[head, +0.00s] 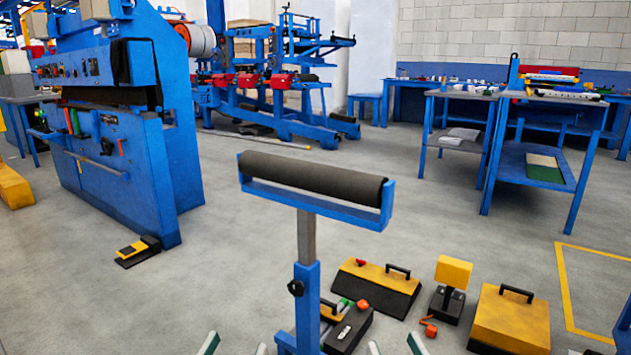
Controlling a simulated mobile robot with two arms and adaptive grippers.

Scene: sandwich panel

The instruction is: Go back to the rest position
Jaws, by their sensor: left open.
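My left gripper (235,347) shows at the bottom edge of the head view, left of the roller stand's post. Only its two fingertips are visible, spread apart with bare floor between them. My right gripper (395,347) shows at the bottom edge, right of the post. Its two fingertips are also apart, with nothing visible between them. The rest of both arms is out of view. The blue roller stand (307,290) stands upright in front of me, between the grippers. Its dark roller (310,178) lies across the top, tilting down to the right in the picture.
Yellow-and-black toolboxes (512,318) and a small pedestal unit (450,290) sit on the floor at right. A large blue machine (120,150) with a foot pedal (138,250) stands at left. Blue workbenches (540,120) stand at back right. The middle floor is clear.

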